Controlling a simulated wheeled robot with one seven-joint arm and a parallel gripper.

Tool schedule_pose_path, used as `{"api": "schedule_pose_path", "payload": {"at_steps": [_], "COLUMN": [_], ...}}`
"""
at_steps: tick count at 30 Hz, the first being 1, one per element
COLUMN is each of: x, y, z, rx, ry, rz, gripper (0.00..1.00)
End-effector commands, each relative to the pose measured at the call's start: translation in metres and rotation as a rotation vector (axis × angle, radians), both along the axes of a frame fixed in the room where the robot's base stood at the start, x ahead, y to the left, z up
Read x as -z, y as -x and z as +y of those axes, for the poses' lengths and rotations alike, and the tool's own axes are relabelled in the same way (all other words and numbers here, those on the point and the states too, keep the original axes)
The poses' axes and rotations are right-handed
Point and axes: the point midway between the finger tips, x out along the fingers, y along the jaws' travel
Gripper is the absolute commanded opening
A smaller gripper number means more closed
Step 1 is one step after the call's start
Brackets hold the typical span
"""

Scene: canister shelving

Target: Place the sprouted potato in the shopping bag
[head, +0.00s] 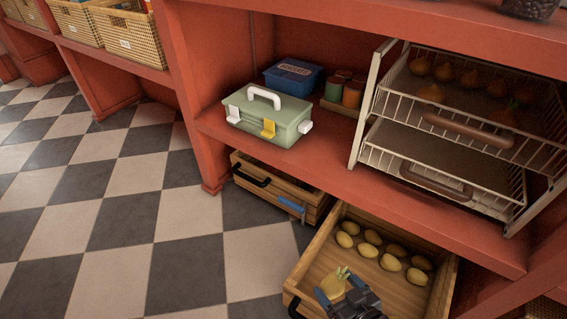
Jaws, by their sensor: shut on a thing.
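My gripper (339,287) is at the bottom of the head view, over the open wooden drawer. It is shut on the sprouted potato (333,286), a yellowish potato with a pale green sprout on top. The blue fingers lie on either side of it. The dark gripper body hides part of the drawer's front area. Whether the potato touches the drawer floor cannot be told. I see no shopping bag in this view.
The open drawer (304,262) holds several plain potatoes (367,250) towards its back. Above are a red shelf (330,165), a green toolbox (268,115), a blue box (293,78) and a wire rack (440,185) with onions. The checkered floor is clear.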

Motion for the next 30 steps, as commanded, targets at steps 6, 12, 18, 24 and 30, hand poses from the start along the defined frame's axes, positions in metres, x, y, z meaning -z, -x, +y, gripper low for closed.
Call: {"api": "schedule_pose_path", "payload": {"at_steps": [6,12,18,24,30], "x": [-0.024,-0.048,-0.068,-0.093,-0.117], "y": [-0.062,-0.096,-0.119,-0.116,-0.109], "z": [-0.021,-0.049,-0.08,-0.086,-0.088], "rx": [0.202,0.324,0.427,0.44,0.442], "ry": [-0.002,0.004,0.007,0.016,0.02], "rz": [-0.01,-0.013,-0.013,-0.012,-0.014], "gripper": [0.51,0.51,0.51,0.51,0.51]}}
